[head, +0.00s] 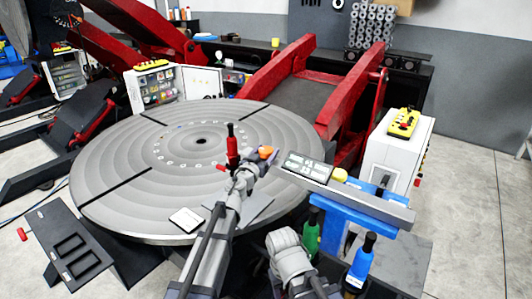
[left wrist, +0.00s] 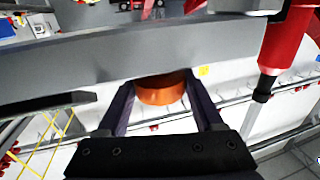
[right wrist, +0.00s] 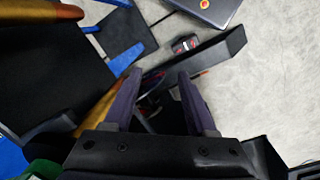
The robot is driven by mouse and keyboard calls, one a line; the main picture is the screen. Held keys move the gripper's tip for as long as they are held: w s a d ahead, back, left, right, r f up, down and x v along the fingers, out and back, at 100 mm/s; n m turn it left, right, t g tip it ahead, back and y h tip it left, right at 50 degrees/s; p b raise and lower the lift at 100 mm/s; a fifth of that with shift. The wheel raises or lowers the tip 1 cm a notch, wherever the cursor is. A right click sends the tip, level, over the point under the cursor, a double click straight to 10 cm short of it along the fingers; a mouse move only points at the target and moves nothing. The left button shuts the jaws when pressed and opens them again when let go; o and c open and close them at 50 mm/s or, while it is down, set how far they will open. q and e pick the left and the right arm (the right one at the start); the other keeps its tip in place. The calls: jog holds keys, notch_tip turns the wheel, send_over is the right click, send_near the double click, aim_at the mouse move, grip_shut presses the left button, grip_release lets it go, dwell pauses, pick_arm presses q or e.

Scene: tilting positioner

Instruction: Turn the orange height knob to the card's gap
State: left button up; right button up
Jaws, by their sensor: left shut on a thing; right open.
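The orange height knob (head: 266,152) shows just beyond my left gripper (head: 248,166), over the round turntable (head: 110,190). In the left wrist view the knob (left wrist: 161,91) sits between the two fingers of my left gripper (left wrist: 162,105), which is shut on it. A grey bar (left wrist: 120,50) hides the knob's upper part. A white card (head: 186,219) lies on the turntable's near edge; its print is too small to read. My right gripper (right wrist: 158,88) is open, with nothing held between its fingers.
A red-handled tool (head: 232,145) stands beside my left gripper. The turntable's left side is clear.

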pick_arm(q)
jog(key=shift+w+a+m+g+h, duration=0.15)
jog(key=shift+m+g+h, duration=0.75)
jog(key=shift+h, duration=0.5)
jog(key=shift+c, duration=0.3)
jog(key=shift+m+g+h, duration=0.3)
jog(key=shift+m+h, duration=0.3)
jog(key=o, duration=1.4)
jog(key=shift+c, duration=0.2)
jog(key=shift+s, duration=0.2)
jog(key=v, duration=0.7)
jog(key=shift+s, duration=0.3)
